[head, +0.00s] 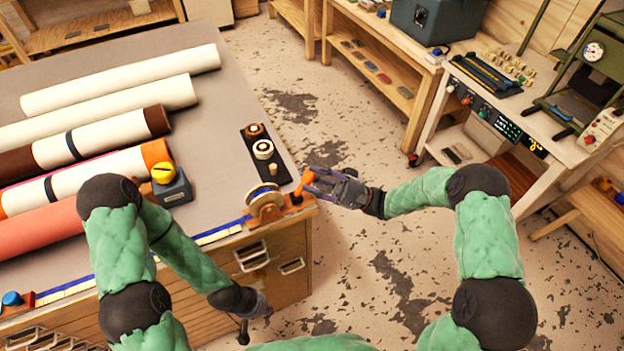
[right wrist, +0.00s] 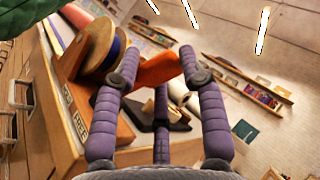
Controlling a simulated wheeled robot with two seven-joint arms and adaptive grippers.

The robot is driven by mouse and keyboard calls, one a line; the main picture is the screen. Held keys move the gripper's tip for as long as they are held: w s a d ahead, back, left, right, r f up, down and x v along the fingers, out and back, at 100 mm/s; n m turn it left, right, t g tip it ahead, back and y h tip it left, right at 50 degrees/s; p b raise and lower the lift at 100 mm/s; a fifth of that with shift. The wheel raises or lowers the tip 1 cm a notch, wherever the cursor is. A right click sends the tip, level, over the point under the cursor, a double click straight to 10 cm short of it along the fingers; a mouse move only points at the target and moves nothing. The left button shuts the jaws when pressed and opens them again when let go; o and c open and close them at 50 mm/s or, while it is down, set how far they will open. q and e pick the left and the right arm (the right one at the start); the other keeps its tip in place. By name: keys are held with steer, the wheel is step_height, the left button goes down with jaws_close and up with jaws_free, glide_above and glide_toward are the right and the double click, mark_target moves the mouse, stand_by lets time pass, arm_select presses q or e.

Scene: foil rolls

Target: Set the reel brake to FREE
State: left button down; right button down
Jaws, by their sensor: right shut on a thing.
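The orange brake lever (head: 304,182) stands up at the table's front right corner, beside the reel (head: 265,205) with its blue ribbon. My right gripper (head: 314,184) is shut on the lever from the right. In the right wrist view, the orange lever (right wrist: 157,72) lies between the fingers of the right gripper (right wrist: 158,58). A wooden base (right wrist: 92,115) below carries two labels; the nearer one seems to read FREE. My left gripper (head: 256,318) hangs low in front of the drawers, away from the reel; its finger opening is unclear.
Several rolls (head: 110,130) lie on the grey-topped table (head: 225,110) at left. A black holder (head: 268,160) with small spools stands behind the reel. A blue-grey block with a yellow knob (head: 170,185) is near my left arm.

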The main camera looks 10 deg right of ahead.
steer(key=shift+f, duration=0.2)
steer(key=c, duration=0.6)
jaws_free()
steer(key=shift+w, duration=0.1)
steer(key=shift+c, duration=0.2)
steer(key=v, duration=1.2)
